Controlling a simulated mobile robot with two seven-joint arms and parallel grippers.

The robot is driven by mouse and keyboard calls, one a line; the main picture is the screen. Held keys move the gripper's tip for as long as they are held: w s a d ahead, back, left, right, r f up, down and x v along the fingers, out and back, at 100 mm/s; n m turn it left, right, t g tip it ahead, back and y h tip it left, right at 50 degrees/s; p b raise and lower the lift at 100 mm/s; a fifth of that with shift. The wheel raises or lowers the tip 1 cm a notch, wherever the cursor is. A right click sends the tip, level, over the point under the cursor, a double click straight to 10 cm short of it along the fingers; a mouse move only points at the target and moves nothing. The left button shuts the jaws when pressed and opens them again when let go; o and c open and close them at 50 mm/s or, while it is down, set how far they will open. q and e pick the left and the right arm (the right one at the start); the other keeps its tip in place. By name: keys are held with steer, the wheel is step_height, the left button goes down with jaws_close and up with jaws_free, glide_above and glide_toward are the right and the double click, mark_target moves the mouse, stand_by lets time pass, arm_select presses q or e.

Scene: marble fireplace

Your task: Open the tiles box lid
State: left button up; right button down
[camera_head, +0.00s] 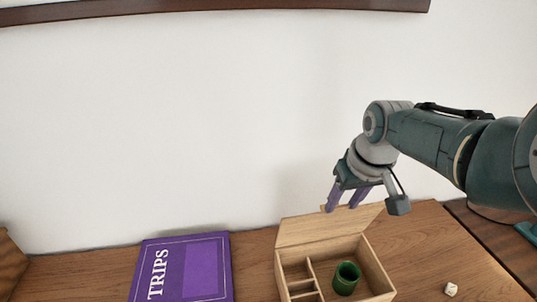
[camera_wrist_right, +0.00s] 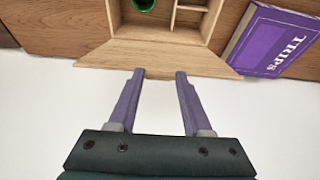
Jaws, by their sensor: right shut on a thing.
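The wooden tiles box (camera_head: 377,268) stands on the table with its lid (camera_head: 305,231) swung up and tilted back toward the wall. The lid also shows in the right wrist view (camera_wrist_right: 110,54). My right gripper (camera_head: 343,207) is above the back of the box, its purple fingers at the lid's free edge. In the right wrist view its fingertips (camera_wrist_right: 160,73) reach that edge, and it is shut on the lid. The exact contact is hard to see. My left gripper is not in view.
A green cup (camera_head: 346,278) stands inside the box beside narrow compartments. A purple TRIPS box (camera_head: 200,268) lies to the left. A small white die (camera_head: 451,289) lies to the right. The white wall (camera_head: 150,120) is close behind.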

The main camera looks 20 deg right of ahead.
stand_by(0.3)
steer(key=shift+c, duration=1.6)
jaws_free()
steer(key=shift+r, duration=0.1)
steer(key=p+v, duration=0.5)
steer(key=v, duration=0.4)
steer(key=shift+s+r, duration=0.2)
steer(key=shift+r, duration=0.15)
